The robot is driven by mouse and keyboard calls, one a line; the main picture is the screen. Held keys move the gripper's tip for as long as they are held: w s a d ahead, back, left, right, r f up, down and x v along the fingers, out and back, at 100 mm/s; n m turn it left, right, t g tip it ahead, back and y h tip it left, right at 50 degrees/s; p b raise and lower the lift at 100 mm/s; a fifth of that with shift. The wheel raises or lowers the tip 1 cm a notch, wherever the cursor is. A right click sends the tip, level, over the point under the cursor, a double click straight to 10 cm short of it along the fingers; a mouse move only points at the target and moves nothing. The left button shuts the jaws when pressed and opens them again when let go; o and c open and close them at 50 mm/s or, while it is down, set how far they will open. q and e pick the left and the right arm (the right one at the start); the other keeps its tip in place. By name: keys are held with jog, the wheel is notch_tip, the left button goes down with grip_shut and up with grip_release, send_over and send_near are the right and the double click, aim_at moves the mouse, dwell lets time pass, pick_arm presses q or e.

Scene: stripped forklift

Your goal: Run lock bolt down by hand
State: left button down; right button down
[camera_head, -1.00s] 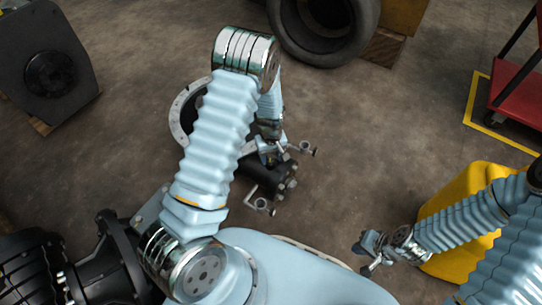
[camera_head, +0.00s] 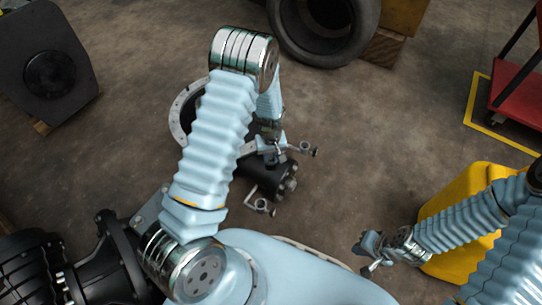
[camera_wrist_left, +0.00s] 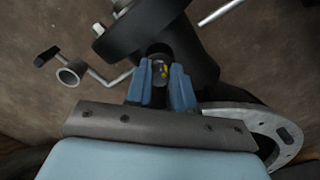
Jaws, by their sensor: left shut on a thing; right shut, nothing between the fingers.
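My left gripper (camera_head: 272,152) is over the dark cylindrical part (camera_head: 268,180) on the floor, partly hidden behind my left arm. My right gripper (camera_head: 371,255) is shut and empty, low on the right, well apart from the part.
Bent metal handles (camera_head: 262,206) stick out from the dark part. A grey ring flange (camera_wrist_left: 285,135) lies beside it. A yellow container (camera_head: 455,205) stands by my right arm. A tyre (camera_head: 325,30) and a red cart (camera_head: 518,95) stand further off. Floor between is clear.

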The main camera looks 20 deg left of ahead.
pick_arm(q)
jog(key=m+b, duration=0.1)
jog(key=m, duration=0.6)
jog(key=shift+a, duration=0.15)
jog(key=m+b, duration=0.1)
jog(key=m, duration=0.2)
jog(key=shift+a+m, duration=0.1)
jog(key=shift+m, duration=0.2)
jog(key=m, duration=0.3)
jog(key=shift+m, duration=0.3)
jog(key=m, duration=0.3)
jog(key=shift+w+a+m, duration=0.1)
jog(key=shift+m, duration=0.2)
jog(key=m, duration=0.2)
jog(key=shift+r+m, duration=0.1)
jog(key=shift+m, duration=0.3)
jog(key=m, duration=0.3)
jog(key=shift+w+m+p, duration=0.1)
jog(key=shift+m+p, duration=0.2)
jog(key=shift+p, duration=0.05)
jog(key=shift+w+a+m+p, duration=0.1)
jog(key=shift+m+p, duration=0.3)
jog(key=shift+m, duration=1.3)
